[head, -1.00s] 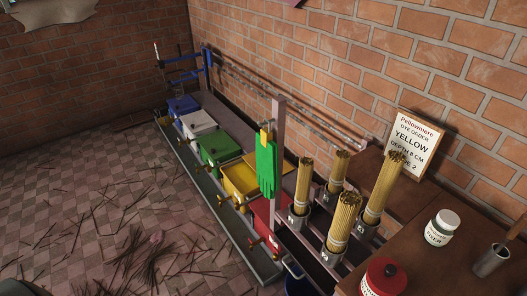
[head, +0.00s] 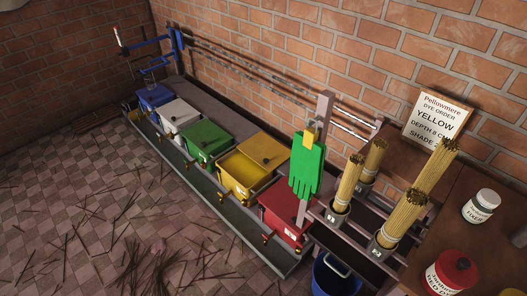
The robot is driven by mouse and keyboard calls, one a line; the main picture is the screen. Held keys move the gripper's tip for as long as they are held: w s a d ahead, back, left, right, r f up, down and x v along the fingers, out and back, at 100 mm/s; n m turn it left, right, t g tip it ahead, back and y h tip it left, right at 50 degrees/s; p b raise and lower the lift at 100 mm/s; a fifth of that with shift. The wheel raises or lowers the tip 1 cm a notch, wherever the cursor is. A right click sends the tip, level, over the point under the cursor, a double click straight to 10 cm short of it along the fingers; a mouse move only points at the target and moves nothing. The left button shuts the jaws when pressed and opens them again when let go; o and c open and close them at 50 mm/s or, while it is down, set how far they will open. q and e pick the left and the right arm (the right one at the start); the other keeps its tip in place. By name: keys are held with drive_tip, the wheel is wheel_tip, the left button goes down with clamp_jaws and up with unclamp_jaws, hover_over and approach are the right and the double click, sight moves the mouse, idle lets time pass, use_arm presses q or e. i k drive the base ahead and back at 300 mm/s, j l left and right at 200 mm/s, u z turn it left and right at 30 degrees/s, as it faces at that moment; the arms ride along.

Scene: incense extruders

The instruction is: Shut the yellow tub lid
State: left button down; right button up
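The yellow tub (head: 234,183) stands in the row of coloured tubs along the wall, between the green tub and the red tub. The front part looks uncovered, showing a brighter yellow area, though I cannot tell exactly how the lid sits. Neither of my grippers is in view.
The green tub (head: 206,140), white tub (head: 178,115), blue tub (head: 154,96) and red tub (head: 285,206) share the trough. A green glove (head: 307,168) hangs on a post beside the yellow tub. Incense bundles (head: 349,180) stand at right. Scattered sticks litter the floor in front.

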sight(266, 152)
drive_tip(key=i+j+z, duration=0.15)
drive_tip(key=i+j, duration=0.2)
drive_tip(key=i+j+z, duration=0.1)
drive_tip(key=i+j, duration=0.2)
drive_tip(key=i+j+z, duration=0.15)
drive_tip(key=i+j, duration=0.15)
drive_tip(key=j, duration=0.2)
drive_tip(key=i+j+z, duration=0.1)
drive_tip(key=i+j, duration=0.2)
drive_tip(key=j, duration=0.2)
drive_tip(key=i+j+z, duration=0.15)
drive_tip(key=j, duration=0.3)
drive_tip(key=i+j+z, duration=0.1)
drive_tip(key=i+j, duration=0.25)
drive_tip(key=j, duration=0.15)
drive_tip(key=i+j+z, duration=0.15)
drive_tip(key=j, duration=0.4)
drive_tip(key=i+j+z, duration=0.1)
drive_tip(key=i+j, duration=0.15)
drive_tip(key=j, duration=0.3)
